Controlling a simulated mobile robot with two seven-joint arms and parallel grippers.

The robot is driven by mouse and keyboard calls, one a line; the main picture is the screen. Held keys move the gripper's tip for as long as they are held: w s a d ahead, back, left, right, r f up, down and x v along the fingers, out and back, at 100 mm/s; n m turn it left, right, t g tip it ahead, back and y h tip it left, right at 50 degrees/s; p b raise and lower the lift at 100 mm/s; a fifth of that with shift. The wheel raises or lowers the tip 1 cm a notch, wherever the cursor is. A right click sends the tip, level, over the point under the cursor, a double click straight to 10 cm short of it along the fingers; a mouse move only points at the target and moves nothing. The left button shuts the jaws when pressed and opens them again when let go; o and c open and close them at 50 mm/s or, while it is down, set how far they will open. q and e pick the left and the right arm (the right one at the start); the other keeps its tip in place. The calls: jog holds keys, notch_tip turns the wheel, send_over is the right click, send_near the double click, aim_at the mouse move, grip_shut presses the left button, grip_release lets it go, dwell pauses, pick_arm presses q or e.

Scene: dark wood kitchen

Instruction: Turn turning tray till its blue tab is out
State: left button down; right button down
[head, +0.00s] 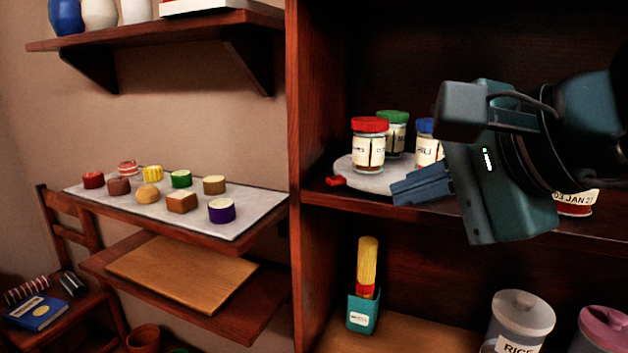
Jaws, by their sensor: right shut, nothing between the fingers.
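The turning tray (352,176) is a round, pale disc on the cupboard shelf. Spice jars stand on it, among them a red-lidded jar (369,145), a green-lidded jar (395,134) and a blue-lidded jar (427,148). A red tab (336,181) sticks out at its front left edge. No blue tab shows; my gripper hides the tray's front right part. My right gripper (398,190) is shut and empty, its fingers at the tray's front edge; I cannot tell whether they touch it. My left gripper is out of view.
A can (575,203) stands on the same shelf to the right, partly behind my right arm. The cupboard's upright side panel (304,150) is left of the tray. Below are a teal holder (362,313) and a rice canister (520,318).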

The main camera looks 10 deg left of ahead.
jog(key=w+r+t, duration=0.1)
jog(key=p, duration=0.2)
send_near(339, 185)
jog(key=shift+w+a+f+h, duration=0.1)
jog(key=shift+a+f+h, duration=0.1)
jog(key=shift+f, duration=0.4)
jog(key=shift+w+a+f+h, duration=0.1)
jog(key=shift+a+f, duration=0.15)
jog(key=shift+f, duration=0.4)
jog(key=w+a, duration=0.2)
jog(key=w, duration=0.1)
jog(key=shift+f+p, duration=0.15)
jog(key=shift+p, duration=0.25)
jog(key=shift+w+a+f, duration=0.1)
jog(key=shift+w+a, duration=0.2)
jog(key=shift+w, duration=0.2)
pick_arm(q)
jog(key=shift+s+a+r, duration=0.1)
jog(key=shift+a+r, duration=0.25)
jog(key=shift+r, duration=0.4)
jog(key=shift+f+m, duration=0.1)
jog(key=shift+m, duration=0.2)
